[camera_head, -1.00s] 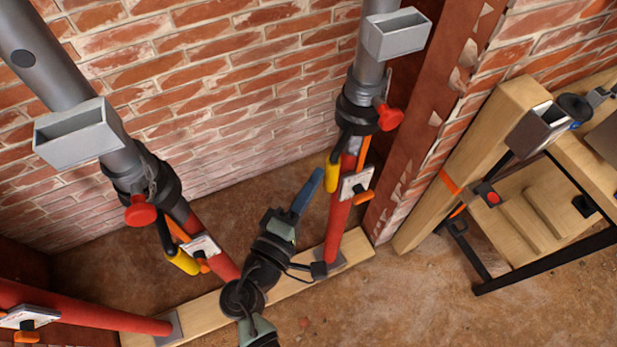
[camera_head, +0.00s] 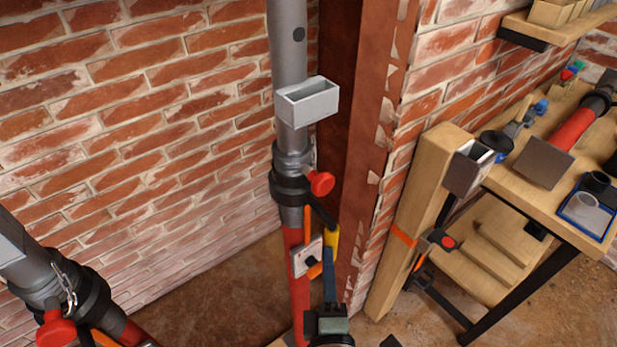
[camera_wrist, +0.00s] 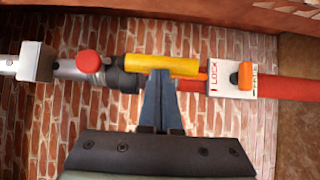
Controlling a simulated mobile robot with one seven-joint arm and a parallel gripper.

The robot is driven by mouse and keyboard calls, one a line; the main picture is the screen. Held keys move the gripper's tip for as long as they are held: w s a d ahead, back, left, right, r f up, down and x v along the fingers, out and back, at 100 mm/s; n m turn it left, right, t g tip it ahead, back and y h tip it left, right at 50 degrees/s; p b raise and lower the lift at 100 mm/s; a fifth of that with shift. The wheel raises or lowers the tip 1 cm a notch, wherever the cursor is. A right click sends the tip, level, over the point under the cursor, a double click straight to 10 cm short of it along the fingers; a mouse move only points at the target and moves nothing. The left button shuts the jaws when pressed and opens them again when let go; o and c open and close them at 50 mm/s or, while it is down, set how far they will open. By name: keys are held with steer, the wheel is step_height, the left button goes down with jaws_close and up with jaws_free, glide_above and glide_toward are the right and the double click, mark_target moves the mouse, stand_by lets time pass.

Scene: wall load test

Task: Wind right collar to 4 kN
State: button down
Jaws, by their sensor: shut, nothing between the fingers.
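The right prop has a grey upper tube (camera_head: 288,50) and a red lower tube (camera_head: 299,300). Its black collar (camera_head: 288,190) carries a red knob (camera_head: 321,183) and a lever with a yellow grip (camera_head: 331,238). In the wrist view the yellow grip (camera_wrist: 165,66) lies across the top of my fingertips. My gripper (camera_head: 329,255), with blue fingers, is shut and empty; its tips (camera_wrist: 158,76) are at the grip, contact unclear. A white lock plate (camera_head: 303,257) with an orange lever (camera_wrist: 245,75) sits below the collar, left of my fingers. No load reading is legible.
A grey open box (camera_head: 308,101) juts from the prop above the collar. A rust-brown steel post (camera_head: 355,130) stands close on the right. The left prop's collar (camera_head: 75,285) is at lower left. A workbench (camera_head: 540,200) with tools stands at right.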

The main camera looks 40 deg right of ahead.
steer(key=shift+s+d, duration=0.15)
steer(key=shift+d, duration=1.2)
steer(key=shift+s+d, duration=0.15)
steer(key=shift+d, duration=1.2)
